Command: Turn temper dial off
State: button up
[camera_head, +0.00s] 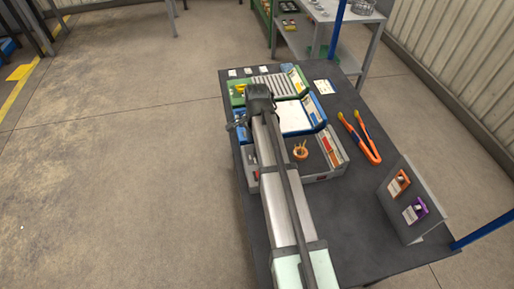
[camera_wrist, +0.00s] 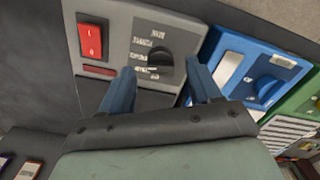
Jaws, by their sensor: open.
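In the wrist view, a grey control panel (camera_wrist: 135,25) carries a round black dial (camera_wrist: 160,62) with small labels around its left side, too blurred to read fully. My gripper (camera_wrist: 160,72) is open, its two blue fingers to the left and right of this dial; contact cannot be told. A blue unit (camera_wrist: 235,45) to the right has its own blue knob (camera_wrist: 268,90). Which dial is the temper dial is not readable.
A red rocker switch (camera_wrist: 91,40) sits left of the dial. In the head view the grey unit (camera_head: 325,175), blue unit (camera_head: 318,108) and green unit (camera_head: 300,80) stand in a row on the dark table (camera_head: 350,215). Orange-handled tongs (camera_head: 360,138) lie to the right.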

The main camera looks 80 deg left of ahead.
jog(key=shift+f, duration=1.65)
jog(key=c, duration=1)
